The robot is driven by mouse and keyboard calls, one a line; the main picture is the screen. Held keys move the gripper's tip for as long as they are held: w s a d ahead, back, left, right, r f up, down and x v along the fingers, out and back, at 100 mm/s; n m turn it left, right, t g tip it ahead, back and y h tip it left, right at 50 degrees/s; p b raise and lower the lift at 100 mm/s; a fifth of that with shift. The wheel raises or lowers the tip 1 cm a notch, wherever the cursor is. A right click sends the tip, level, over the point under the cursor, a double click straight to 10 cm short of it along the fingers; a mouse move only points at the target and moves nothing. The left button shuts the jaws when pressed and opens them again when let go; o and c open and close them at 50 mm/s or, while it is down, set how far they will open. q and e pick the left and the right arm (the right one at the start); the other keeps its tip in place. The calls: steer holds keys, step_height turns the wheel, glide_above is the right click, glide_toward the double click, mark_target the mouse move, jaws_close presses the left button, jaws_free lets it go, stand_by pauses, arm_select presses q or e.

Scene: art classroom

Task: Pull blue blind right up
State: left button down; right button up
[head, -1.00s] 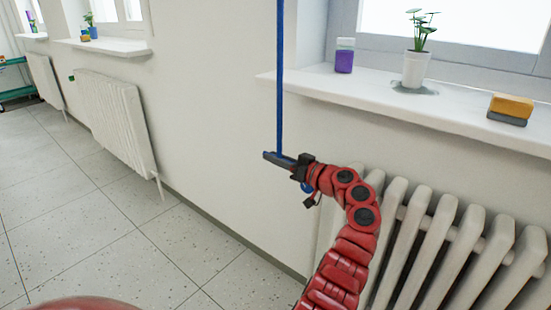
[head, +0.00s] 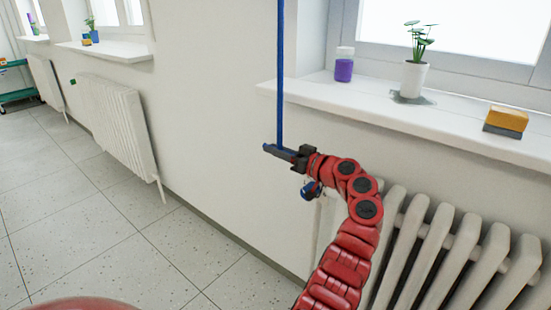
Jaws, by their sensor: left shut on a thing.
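A thin blue cord (head: 280,75) hangs straight down from the top edge of the head view, in front of the white wall beside the window. My left gripper (head: 278,150) is shut on the cord's lower part, a little below sill height. The blind itself is out of view above. My right gripper is not in view.
A white sill (head: 340,92) holds a purple jar (head: 344,66), a potted plant (head: 413,78) and a yellow sponge-like block (head: 507,120). A ribbed radiator (head: 430,240) stands close to my arm.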

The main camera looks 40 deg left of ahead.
mark_target(282, 118)
arm_select(q)
step_height(282, 118, up, 10)
steer(key=p, duration=0.4)
steer(key=shift+w, duration=0.1)
steer(key=c, duration=0.8)
jaws_free()
steer(key=shift+d+f, duration=0.1)
steer(key=shift+d, duration=0.45)
steer(key=s+d+p, duration=0.1)
steer(key=d+p, duration=0.2)
steer(key=d, duration=1.3)
steer(key=shift+s+d, duration=0.2)
